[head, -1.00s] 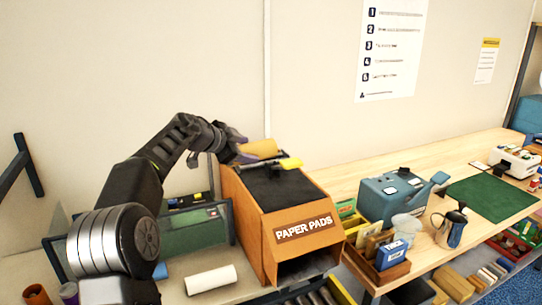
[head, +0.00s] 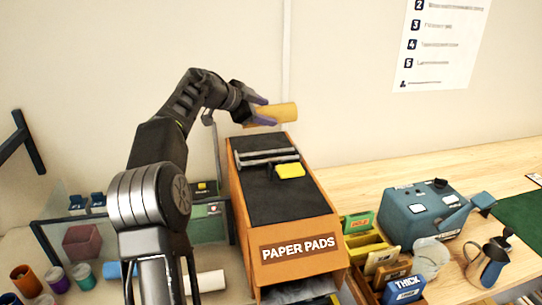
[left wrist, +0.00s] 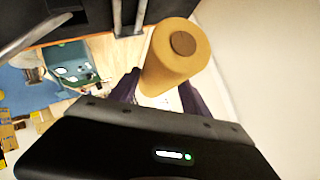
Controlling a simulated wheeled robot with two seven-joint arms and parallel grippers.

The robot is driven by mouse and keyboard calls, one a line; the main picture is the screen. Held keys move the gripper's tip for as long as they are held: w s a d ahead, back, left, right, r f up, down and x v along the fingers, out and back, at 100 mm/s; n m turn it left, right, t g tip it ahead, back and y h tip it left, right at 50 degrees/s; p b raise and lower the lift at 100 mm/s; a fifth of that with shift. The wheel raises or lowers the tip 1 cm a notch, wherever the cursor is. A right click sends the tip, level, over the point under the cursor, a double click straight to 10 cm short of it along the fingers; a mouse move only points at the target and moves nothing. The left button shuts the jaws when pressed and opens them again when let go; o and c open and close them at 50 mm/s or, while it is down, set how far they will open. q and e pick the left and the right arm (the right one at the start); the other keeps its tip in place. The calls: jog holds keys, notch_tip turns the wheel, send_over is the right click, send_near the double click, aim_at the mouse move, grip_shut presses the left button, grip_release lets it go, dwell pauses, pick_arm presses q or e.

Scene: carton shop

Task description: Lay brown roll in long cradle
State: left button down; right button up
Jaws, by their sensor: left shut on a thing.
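My left gripper (head: 262,110) is shut on a tan-brown roll (head: 284,113), high up near the wall. The roll lies about level in the head view, its right end sticking out past the fingers. In the left wrist view the roll (left wrist: 176,62) sits between the purple fingers, its darker round core facing the camera. Below it, on the black sloped top of the paper pads box, a pair of grey parallel rails (head: 268,157) looks like the long cradle. The rails are empty, and the roll is above and apart from them. My right gripper is not in view.
The orange paper pads box (head: 298,248) stands under the arm. A yellow block (head: 290,170) lies just in front of the rails. A white roll (head: 207,282) and several small coloured cylinders are at lower left. A blue machine (head: 425,212) and small boxes stand right.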

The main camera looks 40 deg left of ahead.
pick_arm(q)
jog(key=shift+w+r+p, duration=0.1)
jog(key=shift+p, duration=0.2)
jog(key=shift+s+a+r, duration=0.1)
jog(key=shift+s, duration=0.1)
notch_tip(320, 180, down, 6)
jog(key=shift+f, duration=0.2)
dwell(0.3)
notch_tip(320, 180, down, 3)
jog(key=shift+b, duration=0.4)
jog(key=shift+f, duration=0.4)
jog(key=shift+f, duration=0.15)
